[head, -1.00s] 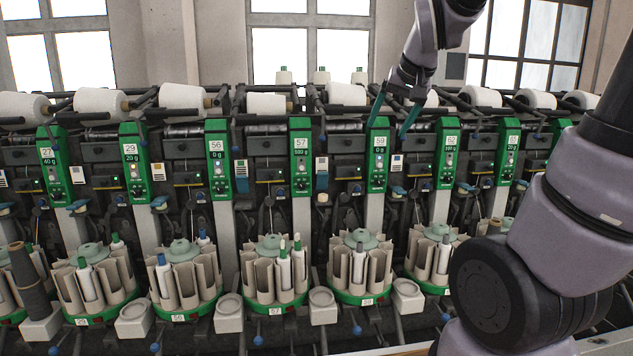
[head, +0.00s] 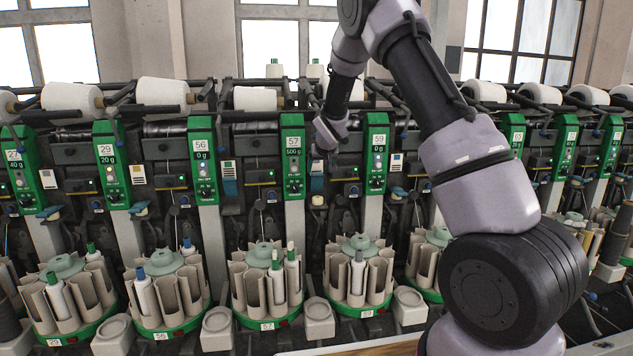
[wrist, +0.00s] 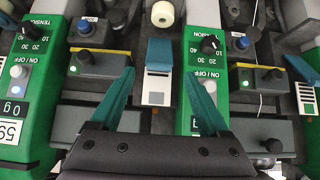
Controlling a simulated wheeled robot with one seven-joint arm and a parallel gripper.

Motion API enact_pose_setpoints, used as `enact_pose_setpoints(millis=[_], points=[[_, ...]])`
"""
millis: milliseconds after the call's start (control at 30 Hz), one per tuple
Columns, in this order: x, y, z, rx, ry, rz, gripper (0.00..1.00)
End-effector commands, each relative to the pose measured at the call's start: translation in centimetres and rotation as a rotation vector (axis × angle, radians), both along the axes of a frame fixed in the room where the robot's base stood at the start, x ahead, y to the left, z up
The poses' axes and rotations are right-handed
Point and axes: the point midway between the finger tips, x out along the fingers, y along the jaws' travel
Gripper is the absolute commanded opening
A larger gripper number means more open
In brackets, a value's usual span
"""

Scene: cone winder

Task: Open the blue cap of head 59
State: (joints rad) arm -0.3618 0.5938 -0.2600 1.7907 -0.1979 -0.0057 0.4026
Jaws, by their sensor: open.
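Head 59's green panel (head: 376,155) is right of centre in the head view; its numbered end (wrist: 12,130) is at the lower left of the wrist view. A blue cap (wrist: 159,54) sits above a white labelled plate (wrist: 156,88) between panels 59 and 57.
Head 57's green panel (head: 292,155) stands left of my gripper, with knobs and buttons close to one finger. A small cream spool (wrist: 163,13) lies beyond the cap. Bobbin magazines (head: 267,285) stand below, and large white cones (head: 256,99) lie above.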

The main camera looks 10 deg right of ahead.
Motion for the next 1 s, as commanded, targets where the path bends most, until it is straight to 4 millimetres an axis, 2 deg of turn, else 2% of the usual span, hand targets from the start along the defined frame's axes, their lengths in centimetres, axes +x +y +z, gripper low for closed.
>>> enact_pose_setpoints(millis=[400,533,700,967,1000], points=[[5.1,-0.1,-5.3,0.000,0.003,-0.003,0.79],[6.3,-0.1,-6.5,0.001,0.003,-0.002,0.79],[7.1,-0.1,-7.2,0.001,0.003,-0.002,0.79],[7.1,-0.1,-7.3,0.001,0.003,-0.002,0.79],[7.1,-0.1,-7.3,0.001,0.003,-0.002,0.71]])
